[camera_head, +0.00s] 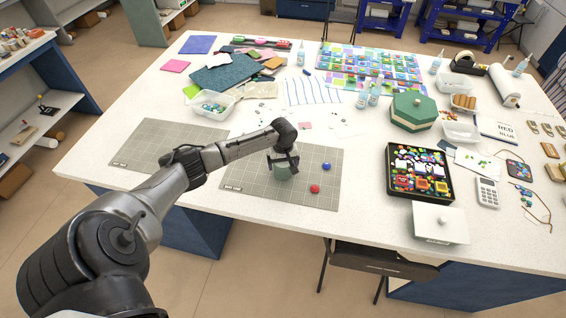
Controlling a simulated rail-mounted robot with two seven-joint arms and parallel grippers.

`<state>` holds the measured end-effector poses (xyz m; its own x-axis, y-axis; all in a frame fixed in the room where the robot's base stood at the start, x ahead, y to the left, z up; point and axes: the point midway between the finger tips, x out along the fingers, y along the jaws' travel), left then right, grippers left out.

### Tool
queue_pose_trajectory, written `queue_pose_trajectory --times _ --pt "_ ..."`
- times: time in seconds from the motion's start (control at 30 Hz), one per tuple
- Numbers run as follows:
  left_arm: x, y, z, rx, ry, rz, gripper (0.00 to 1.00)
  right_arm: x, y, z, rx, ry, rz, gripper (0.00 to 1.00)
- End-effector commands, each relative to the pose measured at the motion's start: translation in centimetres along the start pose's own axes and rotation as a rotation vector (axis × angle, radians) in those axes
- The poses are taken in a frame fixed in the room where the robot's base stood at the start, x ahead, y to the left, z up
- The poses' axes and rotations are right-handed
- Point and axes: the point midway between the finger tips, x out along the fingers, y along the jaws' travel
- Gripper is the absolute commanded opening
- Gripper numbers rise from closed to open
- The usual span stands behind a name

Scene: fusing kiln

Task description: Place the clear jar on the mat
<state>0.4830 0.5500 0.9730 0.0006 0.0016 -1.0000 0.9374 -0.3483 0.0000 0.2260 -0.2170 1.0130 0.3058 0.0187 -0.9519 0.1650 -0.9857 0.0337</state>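My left gripper (284,161) reaches in from the left and points down over the right-hand grey mat (318,188). A small, pale greenish see-through jar (282,173) shows just under and between its fingers, over the left-middle part of that mat. The fingers are spread about the width of the jar, one to each side of its top. I cannot tell whether they press on it. The jar looks upright and at or very near the mat's surface. My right gripper is not in view.
A red knob (315,189) and a blue knob (326,166) lie right of the jar on the same mat. A second grey mat (150,150) lies left, partly behind my arm. A black tray of colourful pieces (393,193) and a white lidded box (440,226) stand right.

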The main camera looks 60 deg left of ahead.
Motion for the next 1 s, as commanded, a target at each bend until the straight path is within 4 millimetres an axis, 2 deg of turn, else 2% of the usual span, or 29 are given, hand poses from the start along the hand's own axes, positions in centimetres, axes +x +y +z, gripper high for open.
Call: queue_pose_trajectory --times 0.1,0.33,0.43,1.0 --pt "0.0 0.0 0.0 0.0 0.0 0.0 1.0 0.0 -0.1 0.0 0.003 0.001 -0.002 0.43" --pt "-0.1 0.0 0.0 0.0 0.0 0.0 1.0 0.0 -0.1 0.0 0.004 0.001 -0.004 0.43" --pt "-0.7 0.0 0.0 0.0 0.0 0.0 1.0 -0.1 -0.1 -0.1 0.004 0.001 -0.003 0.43" --pt "-10.2 0.0 -0.1 0.0 0.001 0.001 1.0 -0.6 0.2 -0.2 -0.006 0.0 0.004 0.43"
